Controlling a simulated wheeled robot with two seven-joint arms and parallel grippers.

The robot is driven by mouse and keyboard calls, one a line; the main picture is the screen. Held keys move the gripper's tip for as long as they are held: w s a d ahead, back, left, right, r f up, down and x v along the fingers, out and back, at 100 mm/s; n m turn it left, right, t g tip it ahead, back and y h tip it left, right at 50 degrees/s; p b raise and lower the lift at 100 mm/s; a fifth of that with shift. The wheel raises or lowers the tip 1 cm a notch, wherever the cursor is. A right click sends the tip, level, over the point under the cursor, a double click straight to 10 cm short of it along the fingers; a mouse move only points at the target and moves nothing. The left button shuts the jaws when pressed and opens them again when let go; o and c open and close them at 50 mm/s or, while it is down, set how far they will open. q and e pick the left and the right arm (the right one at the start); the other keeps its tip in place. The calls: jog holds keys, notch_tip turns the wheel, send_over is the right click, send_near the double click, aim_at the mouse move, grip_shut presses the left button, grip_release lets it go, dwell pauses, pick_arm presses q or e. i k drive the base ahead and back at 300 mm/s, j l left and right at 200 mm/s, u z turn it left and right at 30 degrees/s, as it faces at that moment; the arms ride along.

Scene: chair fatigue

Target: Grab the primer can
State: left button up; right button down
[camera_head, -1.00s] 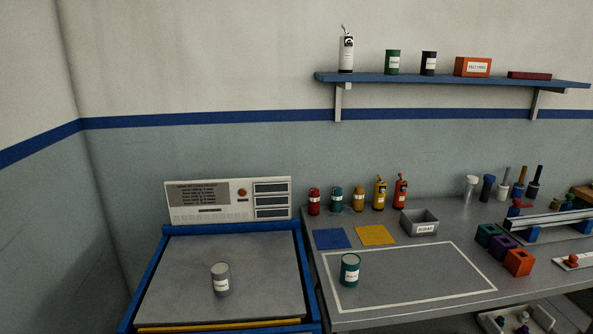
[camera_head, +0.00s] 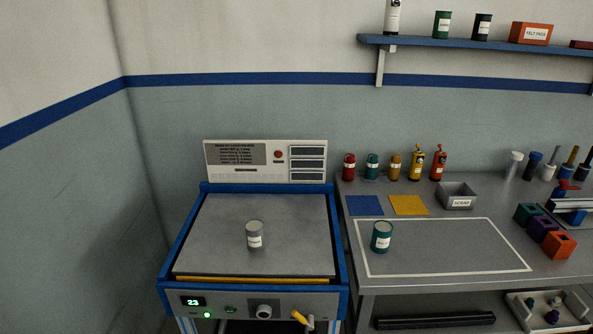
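A grey can (camera_head: 255,236) with a white label stands upright on the flat grey top of the blue-framed machine (camera_head: 190,262). A teal can (camera_head: 381,237) with a white label stands upright inside the white outline on the grey workbench (camera_head: 450,262). A green can (camera_head: 442,25) and a black can (camera_head: 482,27) stand on the blue wall shelf (camera_head: 430,43). The labels are too small to tell which can is the primer. Neither of my grippers is in view.
Several small coloured bottles (camera_head: 396,167) stand at the back of the bench. A scrap bin (camera_head: 457,196), a blue sheet (camera_head: 364,205) and a yellow sheet (camera_head: 409,205) lie nearby. Coloured blocks (camera_head: 543,229) sit at right. The outlined area right of the teal can is clear.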

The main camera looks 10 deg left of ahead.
aim_at(254, 228)
jog(key=i+l+u, duration=0.3)
jog(key=l, duration=0.25)
jog(key=i+l+u, duration=0.3)
jog(key=l, duration=0.35)
